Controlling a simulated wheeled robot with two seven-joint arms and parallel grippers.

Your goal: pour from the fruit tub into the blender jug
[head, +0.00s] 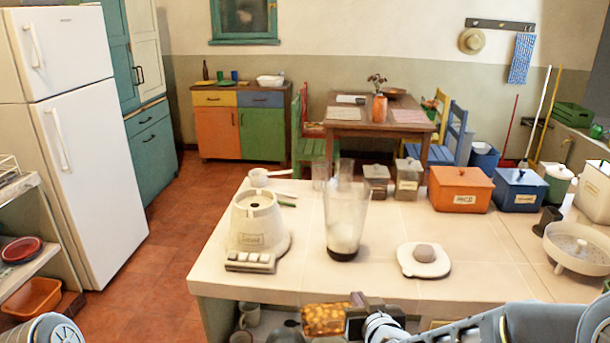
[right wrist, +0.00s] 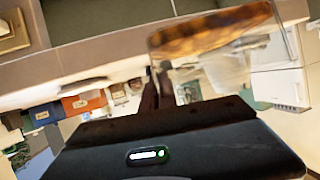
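The blender jug (head: 347,215) stands upright on the counter, clear and tall, with a dark bottom and something whitish low inside. The blender base (head: 258,225) stands apart to its left. The fruit tub (head: 326,320) is clear with orange-brown pieces in it, held at the counter's front edge, below and in front of the jug. My right gripper (head: 362,312) is shut on the tub's side. In the right wrist view the fingers (right wrist: 160,90) meet the wall of the tub (right wrist: 225,55), whose orange contents show at its upper end. My left gripper is out of view.
A white lid or board with a round lump (head: 424,258) lies right of the jug. Clear glasses (head: 320,175), canisters (head: 408,178), an orange box (head: 460,188) and a blue box (head: 518,190) stand behind. A white strainer (head: 578,247) is at far right.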

